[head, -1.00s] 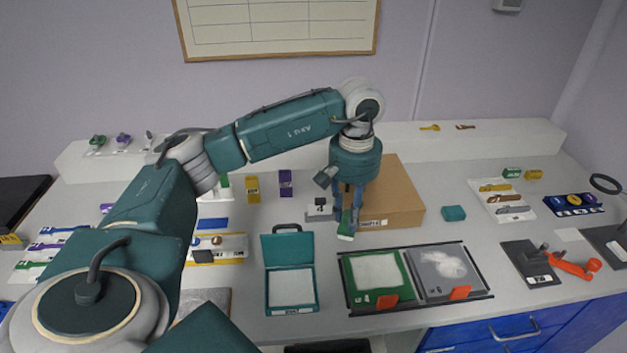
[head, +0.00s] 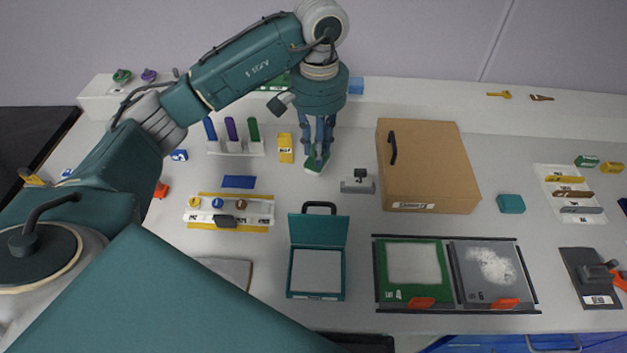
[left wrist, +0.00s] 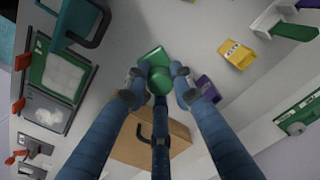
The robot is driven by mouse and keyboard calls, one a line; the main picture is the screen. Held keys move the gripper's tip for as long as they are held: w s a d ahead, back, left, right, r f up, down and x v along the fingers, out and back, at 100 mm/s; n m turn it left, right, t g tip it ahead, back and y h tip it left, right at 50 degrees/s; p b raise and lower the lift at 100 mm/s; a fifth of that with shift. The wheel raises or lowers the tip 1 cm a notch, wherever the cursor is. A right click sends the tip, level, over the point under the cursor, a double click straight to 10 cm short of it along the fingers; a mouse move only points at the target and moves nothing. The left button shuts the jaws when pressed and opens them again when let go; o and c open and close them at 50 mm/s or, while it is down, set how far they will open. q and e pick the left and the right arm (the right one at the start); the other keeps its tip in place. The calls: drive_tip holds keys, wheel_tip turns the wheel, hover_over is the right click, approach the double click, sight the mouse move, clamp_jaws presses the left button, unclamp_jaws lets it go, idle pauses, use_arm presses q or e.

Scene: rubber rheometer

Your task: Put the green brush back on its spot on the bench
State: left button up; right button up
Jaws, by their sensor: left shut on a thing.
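My left gripper (head: 318,155) points down over the back part of the bench (head: 270,280) and is shut on the green brush (head: 316,164). In the left wrist view the brush (left wrist: 158,78) shows its round green handle between the fingertips and a flat green base. The brush is between the yellow box (head: 286,148) and the brown carton (head: 428,170), behind and left of a small grey holder (head: 357,183). I cannot tell whether it touches the bench. No marked spot for it is clear to me. My right gripper is not in view.
A purple box (left wrist: 207,89) stands close beside the gripper in the left wrist view. A rack with coloured handles (head: 236,147) is to the left. An open teal case (head: 317,270) and a tray with green and grey plates (head: 456,306) are in front. Bare bench lies ahead of the brush.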

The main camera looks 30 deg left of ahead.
use_arm(q)
wheel_tip(320, 180, down, 5)
drive_tip(key=shift+a+r+p, duration=0.1)
drive_tip(key=shift+r+p, duration=0.1)
drive_tip(key=shift+p, duration=0.35)
wheel_tip(320, 180, down, 5)
drive_tip(key=shift+w+p, duration=0.1)
drive_tip(key=shift+p, duration=0.45)
wheel_tip(320, 180, down, 2)
drive_tip(key=shift+f+p, duration=0.15)
drive_tip(key=shift+p, duration=0.2)
drive_tip(key=shift+f, duration=0.25)
drive_tip(key=shift+f+b, duration=0.2)
drive_tip(key=shift+b, duration=0.1)
drive_tip(key=o, duration=1)
drive_tip(key=shift+r, duration=0.1)
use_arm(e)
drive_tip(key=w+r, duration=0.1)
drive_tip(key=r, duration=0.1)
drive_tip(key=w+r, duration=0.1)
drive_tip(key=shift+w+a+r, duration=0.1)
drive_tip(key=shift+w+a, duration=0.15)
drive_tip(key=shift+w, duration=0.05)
